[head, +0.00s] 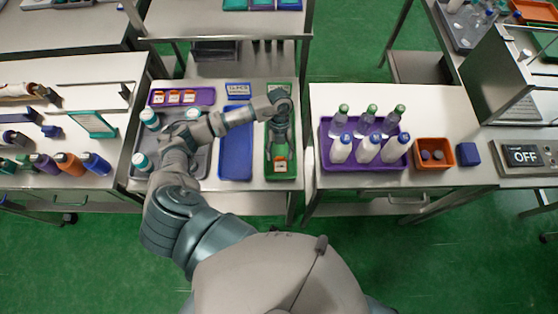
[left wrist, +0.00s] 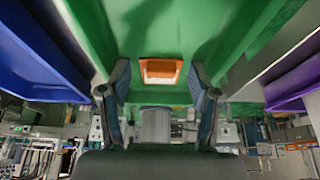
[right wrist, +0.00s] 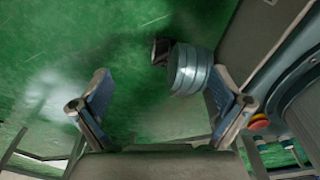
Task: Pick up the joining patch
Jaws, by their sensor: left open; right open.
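A small orange patch with a pale centre, which looks like the joining patch (head: 281,164), lies in the green tray (head: 281,176) near its front end. In the left wrist view the patch (left wrist: 160,82) shows between the two fingers, farther off and untouched. My left gripper (head: 280,148) is open and empty over the green tray, pointing down; its wrist hides part of the tray. My right gripper (right wrist: 158,88) is open and empty above the green floor. It does not show in the head view.
A blue tray (head: 236,153) lies left of the green tray. A purple tray (head: 207,96) with similar orange pieces sits behind left. A grey tray (head: 199,172) holds teal-capped bottles. A purple bottle crate (head: 327,158) and an orange bin (head: 435,161) stand on the right table.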

